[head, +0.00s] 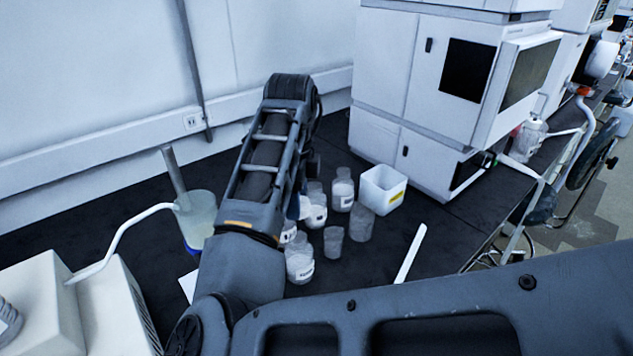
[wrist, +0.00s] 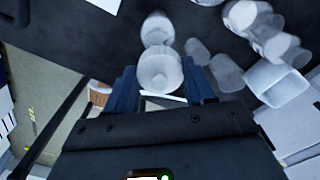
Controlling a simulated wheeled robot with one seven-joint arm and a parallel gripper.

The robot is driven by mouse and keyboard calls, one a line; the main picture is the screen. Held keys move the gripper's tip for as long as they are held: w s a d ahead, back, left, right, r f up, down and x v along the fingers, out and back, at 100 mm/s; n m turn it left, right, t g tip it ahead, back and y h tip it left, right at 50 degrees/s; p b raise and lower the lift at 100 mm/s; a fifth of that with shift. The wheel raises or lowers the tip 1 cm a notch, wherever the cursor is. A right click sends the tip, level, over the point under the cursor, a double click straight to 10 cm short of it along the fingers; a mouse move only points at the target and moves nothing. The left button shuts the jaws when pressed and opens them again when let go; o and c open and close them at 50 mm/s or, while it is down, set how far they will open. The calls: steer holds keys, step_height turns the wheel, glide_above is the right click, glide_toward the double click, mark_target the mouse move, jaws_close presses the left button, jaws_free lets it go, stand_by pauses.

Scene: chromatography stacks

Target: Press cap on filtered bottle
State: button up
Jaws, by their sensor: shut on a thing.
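My gripper (wrist: 160,72) shows in the wrist view, its two dark blue fingers on either side of a pale round piece that looks like the cap (wrist: 160,74). A pale bottle (wrist: 157,28) shows just beyond it; I cannot tell whether the two touch. In the head view my arm hides the fingertips and whatever they hold. A labelled bottle with pale contents (head: 300,264) stands in front of the bottle group. Another labelled bottle (head: 342,190) stands farther back. I cannot tell which bottle is the filtered one.
Small beakers (head: 333,243) (head: 361,223) and a white open box (head: 383,188) stand right of the bottles. A white strip (head: 410,253) lies on the black bench. A container with blue at its base (head: 197,222) stands left. White instrument stacks (head: 440,95) border the back right.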

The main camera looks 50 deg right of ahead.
steer(key=shift+s+a+f, duration=0.1)
steer(key=shift+a+f, duration=0.15)
step_height(320, 180, down, 4)
steer(key=b, duration=0.3)
steer(key=shift+f+b, duration=0.2)
steer(key=shift+b, duration=0.2)
steer(key=shift+f+b, duration=0.5)
steer(key=shift+f, duration=0.35)
steer(key=shift+f, duration=0.15)
stand_by(1.8)
steer(key=o, duration=1.1)
steer(key=shift+o, duration=0.3)
steer(key=shift+o, duration=1.2)
steer(key=shift+p, duration=0.3)
